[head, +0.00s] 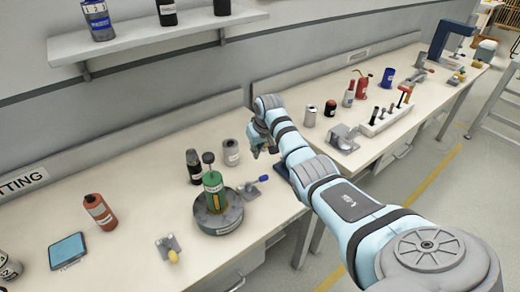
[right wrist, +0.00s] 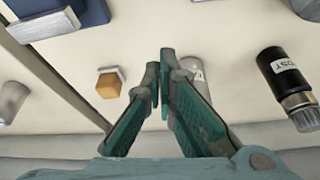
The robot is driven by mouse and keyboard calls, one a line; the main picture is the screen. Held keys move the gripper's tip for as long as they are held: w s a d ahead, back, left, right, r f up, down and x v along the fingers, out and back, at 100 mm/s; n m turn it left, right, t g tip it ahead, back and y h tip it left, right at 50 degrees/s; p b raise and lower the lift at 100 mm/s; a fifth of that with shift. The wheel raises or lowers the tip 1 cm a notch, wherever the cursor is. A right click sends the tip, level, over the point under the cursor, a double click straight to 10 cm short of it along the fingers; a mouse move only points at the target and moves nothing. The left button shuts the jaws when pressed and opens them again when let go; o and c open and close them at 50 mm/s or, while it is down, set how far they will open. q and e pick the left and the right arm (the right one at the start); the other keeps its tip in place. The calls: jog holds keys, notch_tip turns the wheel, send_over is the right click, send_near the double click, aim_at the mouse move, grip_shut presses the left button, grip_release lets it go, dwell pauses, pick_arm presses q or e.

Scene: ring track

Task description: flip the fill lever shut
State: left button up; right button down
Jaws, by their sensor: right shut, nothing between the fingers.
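A small lever with a blue handle (head: 263,179) sits on a grey metal mount beside the round grey base (head: 222,222) that carries a green cylinder (head: 213,188). Another small fitting with a yellow tip (head: 172,255) stands on the bench at front left. I cannot tell for certain which is the fill lever. My right gripper (head: 262,148) is over the bench, behind and above the blue handle and apart from it. In the right wrist view its fingers (right wrist: 158,72) are together and empty. The left gripper is not in view.
A grey can (head: 231,152) and a black bottle (head: 194,166) stand left of my right gripper. The wrist view shows a black bottle (right wrist: 285,85), a grey can (right wrist: 195,75) and an orange-brown block (right wrist: 108,85). An orange bottle (head: 100,212) and blue tablet (head: 67,250) are farther left.

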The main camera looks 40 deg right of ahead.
jog(key=b+x, duration=0.2)
jog(key=x, duration=0.1)
jog(key=b+x, duration=0.1)
jog(key=shift+s+f, duration=0.2)
jog(key=shift+f, duration=0.3)
jog(key=s+p, duration=0.2)
jog(key=p, duration=0.1)
jog(key=shift+s+a+r, duration=0.1)
jog(key=shift+s+a, duration=0.15)
jog(key=shift+s, duration=0.05)
jog(key=shift+s+a+p, duration=0.1)
jog(key=shift+s+p, duration=0.2)
jog(key=shift+s, duration=0.25)
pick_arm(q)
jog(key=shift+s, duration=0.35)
pick_arm(e)
jog(key=shift+f, duration=0.25)
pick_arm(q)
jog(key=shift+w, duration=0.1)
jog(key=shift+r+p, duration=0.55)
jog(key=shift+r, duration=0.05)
pick_arm(e)
jog(key=shift+s+r+m, duration=0.1)
jog(key=shift+s+m, duration=0.15)
jog(key=shift+m, duration=0.15)
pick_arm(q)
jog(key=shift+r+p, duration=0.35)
pick_arm(e)
jog(key=shift+s, duration=0.1)
